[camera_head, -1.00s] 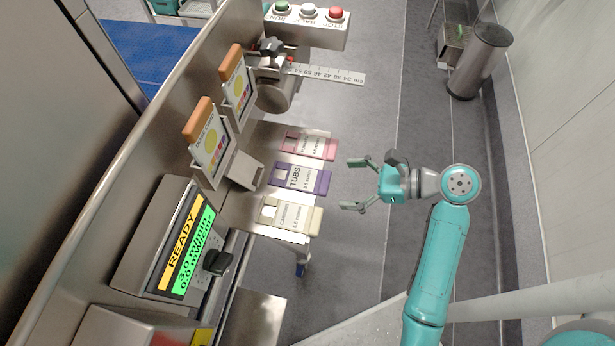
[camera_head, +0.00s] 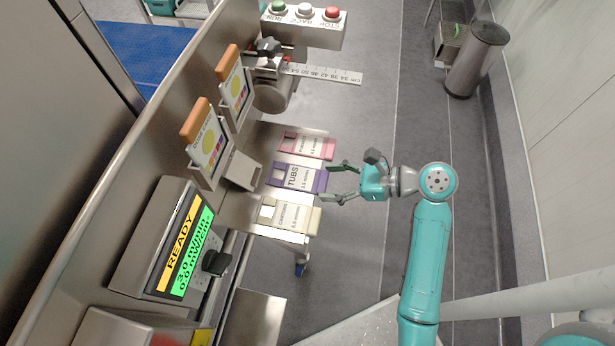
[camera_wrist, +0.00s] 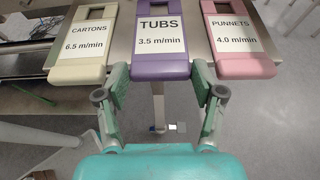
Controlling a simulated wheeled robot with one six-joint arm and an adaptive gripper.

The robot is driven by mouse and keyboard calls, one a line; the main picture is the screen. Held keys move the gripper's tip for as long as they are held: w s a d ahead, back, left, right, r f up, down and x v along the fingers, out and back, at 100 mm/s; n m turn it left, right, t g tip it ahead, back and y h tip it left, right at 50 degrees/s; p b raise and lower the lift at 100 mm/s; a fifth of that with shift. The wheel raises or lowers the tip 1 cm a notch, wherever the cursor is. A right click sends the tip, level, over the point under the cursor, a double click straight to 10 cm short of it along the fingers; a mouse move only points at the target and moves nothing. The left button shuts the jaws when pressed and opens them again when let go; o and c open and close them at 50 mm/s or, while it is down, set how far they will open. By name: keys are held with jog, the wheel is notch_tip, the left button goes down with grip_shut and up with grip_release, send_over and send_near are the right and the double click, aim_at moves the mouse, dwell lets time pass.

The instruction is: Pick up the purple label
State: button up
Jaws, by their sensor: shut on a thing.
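The purple label (camera_head: 312,181), marked TUBS 3.5 m/min, lies on the steel shelf between two other labels. It also shows in the wrist view (camera_wrist: 160,69) at the top centre. My gripper (camera_head: 329,182) is at its free right-hand end, with one finger at each side edge. In the wrist view my gripper (camera_wrist: 160,84) has its fingertips against the sides of the purple label, which is still in its place in the row. The inner finger contact is partly hidden.
The pink PUNNETS label (camera_head: 308,146) and the cream CARTONS label (camera_head: 291,217) lie close on either side. A ruler (camera_head: 325,74) and button box (camera_head: 305,27) stick out farther back. A READY display (camera_head: 182,243) stands at left. Open floor lies right of the shelf.

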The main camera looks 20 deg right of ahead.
notch_tip(320, 180, up, 10)
dwell(0.6)
jog(key=c, duration=0.7)
